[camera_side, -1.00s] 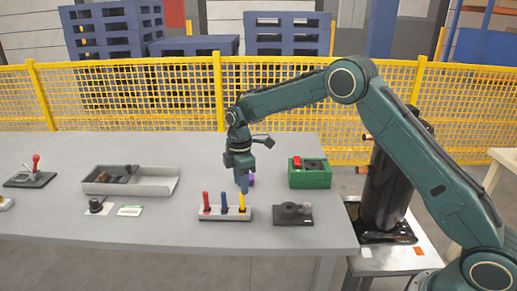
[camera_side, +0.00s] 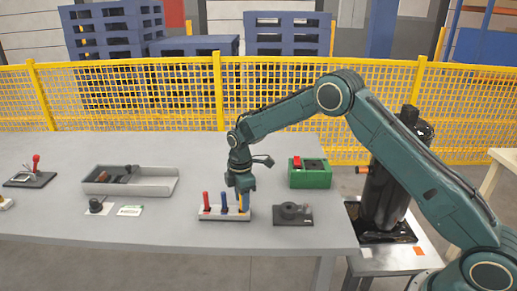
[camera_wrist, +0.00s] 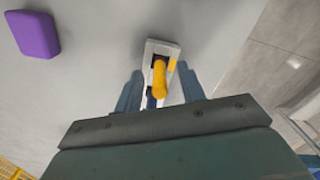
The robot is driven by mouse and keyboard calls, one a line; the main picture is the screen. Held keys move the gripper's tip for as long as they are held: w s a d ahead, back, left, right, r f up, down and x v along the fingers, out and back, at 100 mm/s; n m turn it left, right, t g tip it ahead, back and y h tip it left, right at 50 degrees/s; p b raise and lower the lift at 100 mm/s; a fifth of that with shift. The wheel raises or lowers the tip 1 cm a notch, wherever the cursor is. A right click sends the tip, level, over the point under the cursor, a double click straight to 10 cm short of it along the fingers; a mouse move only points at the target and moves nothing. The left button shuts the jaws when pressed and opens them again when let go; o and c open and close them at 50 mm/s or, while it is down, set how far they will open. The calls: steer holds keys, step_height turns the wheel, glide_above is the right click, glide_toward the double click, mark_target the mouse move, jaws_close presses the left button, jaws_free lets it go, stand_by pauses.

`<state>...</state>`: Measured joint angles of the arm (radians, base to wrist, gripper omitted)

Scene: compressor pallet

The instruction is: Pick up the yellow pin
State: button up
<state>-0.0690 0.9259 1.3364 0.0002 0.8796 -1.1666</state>
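The yellow pin (camera_wrist: 159,80) stands upright in the end slot of a light-coloured holder (camera_side: 212,214). In the wrist view it lies between the two blue fingers of my gripper (camera_wrist: 159,90), with a gap on each side. My gripper (camera_side: 243,203) is open and low over the right end of the holder in the side view. It hides most of the yellow pin there. A red pin (camera_side: 206,200) and a blue pin (camera_side: 224,202) stand in the same holder to the left.
A grey tray (camera_side: 150,182) with dark parts is further left.

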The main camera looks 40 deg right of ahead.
steer(key=shift+c, duration=0.4)
jaws_close()
steer(key=shift+r, duration=0.1)
step_height(320, 180, up, 20)
stand_by(0.8)
stand_by(0.5)
